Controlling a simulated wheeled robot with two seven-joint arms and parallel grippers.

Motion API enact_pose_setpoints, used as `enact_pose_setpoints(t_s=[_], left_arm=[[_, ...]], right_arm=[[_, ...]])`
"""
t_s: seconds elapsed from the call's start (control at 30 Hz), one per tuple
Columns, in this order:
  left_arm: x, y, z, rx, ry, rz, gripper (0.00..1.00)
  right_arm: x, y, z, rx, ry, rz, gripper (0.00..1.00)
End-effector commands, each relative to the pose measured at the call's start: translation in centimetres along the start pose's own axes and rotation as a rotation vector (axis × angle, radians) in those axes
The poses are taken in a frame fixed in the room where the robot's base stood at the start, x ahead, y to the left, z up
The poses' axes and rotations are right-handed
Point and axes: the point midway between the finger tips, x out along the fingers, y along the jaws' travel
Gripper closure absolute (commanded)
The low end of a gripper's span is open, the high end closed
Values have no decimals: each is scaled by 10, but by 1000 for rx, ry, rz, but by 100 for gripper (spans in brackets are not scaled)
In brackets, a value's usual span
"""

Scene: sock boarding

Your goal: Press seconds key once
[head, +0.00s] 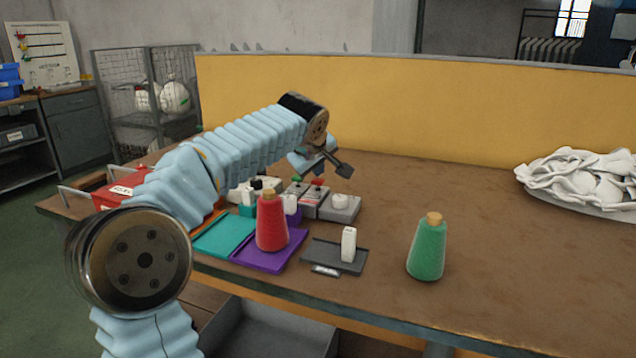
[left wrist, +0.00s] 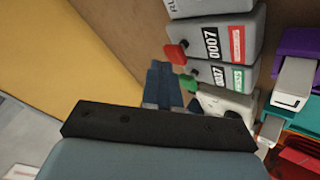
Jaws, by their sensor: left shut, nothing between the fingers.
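A grey counter box with a red key (left wrist: 176,52) shows 0007 and a red label (left wrist: 237,42) in the left wrist view. Beside it a similar box has a green key (left wrist: 187,83), a display and a green label (left wrist: 238,79). The label words are too small to read surely. In the head view the red key (head: 317,182) and green key (head: 296,179) stand behind the red cone. My left gripper (head: 343,168) is shut and empty, above and behind the boxes. In the left wrist view its fingers (left wrist: 160,76) are apart from the red key and close to the green one.
A third grey box (head: 341,206) with a white knob stands right of the counters. A red cone (head: 271,222) on a purple tray (head: 262,264), a dark tray (head: 322,256) and a green cone (head: 428,248) stand in front. The yellow panel (head: 430,110) closes off the back.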

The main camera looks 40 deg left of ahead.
Motion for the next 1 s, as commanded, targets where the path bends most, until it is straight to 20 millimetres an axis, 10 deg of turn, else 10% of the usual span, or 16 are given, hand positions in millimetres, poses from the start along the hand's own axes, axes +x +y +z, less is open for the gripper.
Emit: enact_pose_setpoints(t_s=[1.0], left_arm=[[6, -4, 4, 0, 0, 0, 100]], right_arm=[[7, 3, 0, 0, 0, 0, 12]])
